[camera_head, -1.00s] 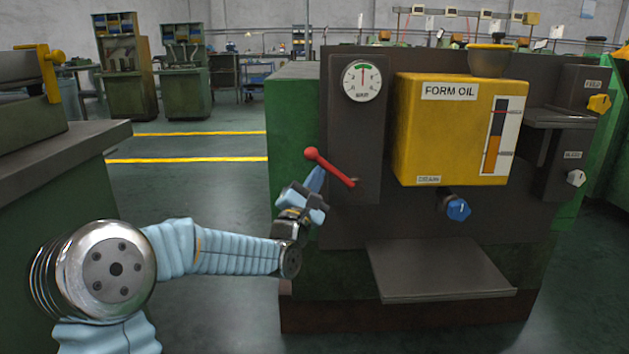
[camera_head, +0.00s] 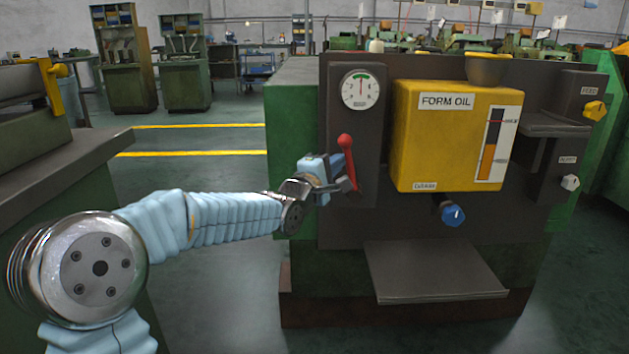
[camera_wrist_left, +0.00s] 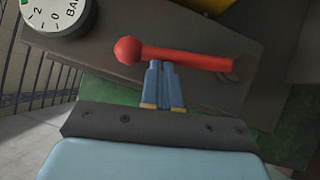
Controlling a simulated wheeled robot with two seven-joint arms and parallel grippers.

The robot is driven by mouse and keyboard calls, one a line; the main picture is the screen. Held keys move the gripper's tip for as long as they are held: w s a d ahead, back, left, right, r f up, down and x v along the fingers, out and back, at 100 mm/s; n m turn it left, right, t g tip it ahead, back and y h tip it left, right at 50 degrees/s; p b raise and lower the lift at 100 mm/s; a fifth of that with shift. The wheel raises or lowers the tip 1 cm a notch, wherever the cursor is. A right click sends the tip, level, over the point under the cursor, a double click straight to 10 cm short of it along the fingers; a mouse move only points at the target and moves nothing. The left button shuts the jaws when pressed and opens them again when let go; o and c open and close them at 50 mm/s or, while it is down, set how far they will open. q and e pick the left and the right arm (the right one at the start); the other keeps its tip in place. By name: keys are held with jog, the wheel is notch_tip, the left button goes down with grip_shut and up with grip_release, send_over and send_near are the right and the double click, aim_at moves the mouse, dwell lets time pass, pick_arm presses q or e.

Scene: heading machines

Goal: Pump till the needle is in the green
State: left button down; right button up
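The red pump lever (camera_head: 348,160), with a round knob, stands nearly upright on the dark panel. It crosses the left wrist view (camera_wrist_left: 185,58). The white round gauge (camera_head: 360,90) is above it, with a green band at the top of its dial. Its thin needle appears to point up toward the green, but it is small. Only part of the gauge (camera_wrist_left: 55,10) shows in the wrist view. My left gripper (camera_wrist_left: 160,66) has its blue fingers together, tips against the lever's side between knob and pivot. My right gripper is not in view.
The yellow form oil tank (camera_head: 455,150) is right of the lever, with a blue drain knob (camera_head: 452,214) below it. A grey tray (camera_head: 435,272) juts out low in front. A grey-topped bench (camera_head: 60,165) stands at the left. The floor between is clear.

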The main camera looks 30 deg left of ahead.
pick_arm(q)
jog(key=shift+w+d+r+m+g, duration=0.15)
jog(key=shift+w+d+r+m, duration=0.1)
jog(key=shift+d, duration=0.2)
jog(key=shift+w+d+r+m+g, duration=0.15)
jog(key=shift+w+d, duration=0.1)
jog(key=shift+d, duration=0.15)
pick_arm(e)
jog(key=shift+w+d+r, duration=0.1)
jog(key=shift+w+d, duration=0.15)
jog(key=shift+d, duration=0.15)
pick_arm(q)
jog(key=shift+r, duration=0.1)
